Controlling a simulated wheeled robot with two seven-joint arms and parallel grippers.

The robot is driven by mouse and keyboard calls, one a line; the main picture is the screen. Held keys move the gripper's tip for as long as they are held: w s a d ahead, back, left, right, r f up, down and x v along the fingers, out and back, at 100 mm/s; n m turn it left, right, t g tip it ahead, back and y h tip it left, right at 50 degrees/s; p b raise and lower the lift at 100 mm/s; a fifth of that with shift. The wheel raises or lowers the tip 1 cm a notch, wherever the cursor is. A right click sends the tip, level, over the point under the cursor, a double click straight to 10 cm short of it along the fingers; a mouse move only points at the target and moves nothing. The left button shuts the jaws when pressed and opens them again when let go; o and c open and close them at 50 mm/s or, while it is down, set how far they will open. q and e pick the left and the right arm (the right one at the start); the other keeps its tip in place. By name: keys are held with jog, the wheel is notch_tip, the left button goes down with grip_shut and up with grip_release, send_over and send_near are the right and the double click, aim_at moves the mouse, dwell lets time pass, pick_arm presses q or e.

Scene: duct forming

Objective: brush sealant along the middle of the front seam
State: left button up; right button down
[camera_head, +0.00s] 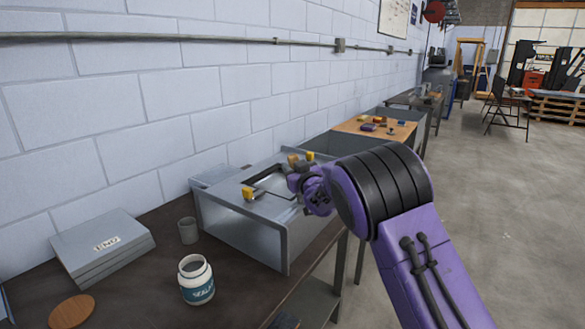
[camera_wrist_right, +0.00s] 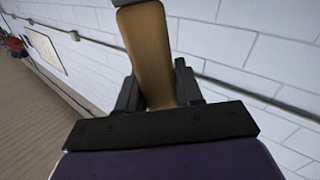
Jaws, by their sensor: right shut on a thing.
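The grey sheet-metal duct (camera_head: 238,232) stands on the dark workbench (camera_head: 150,285). Yellow clamp-like pieces (camera_head: 248,193) sit on its upper edges. My right gripper (camera_head: 298,180) is over the far right part of the duct's top. It is shut on a brown wooden handle, apparently the brush (camera_wrist_right: 150,50), which stands up between the fingers in the right wrist view (camera_wrist_right: 158,90). The bristles are hidden, and I cannot tell whether they touch the duct. The front seam cannot be made out clearly. An open white sealant jar (camera_head: 197,281) stands in front of the duct. My left gripper is not in view.
A grey cup (camera_head: 188,231) stands between the duct and stacked grey boxes (camera_head: 102,247). A round wooden disc (camera_head: 71,311) lies at the front left. The block wall (camera_head: 120,110) runs behind the bench. Another bench (camera_head: 375,130) with small parts stands beyond.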

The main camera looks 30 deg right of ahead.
notch_tip(320, 180, up, 7)
jog(key=p, duration=0.5)
dwell(0.3)
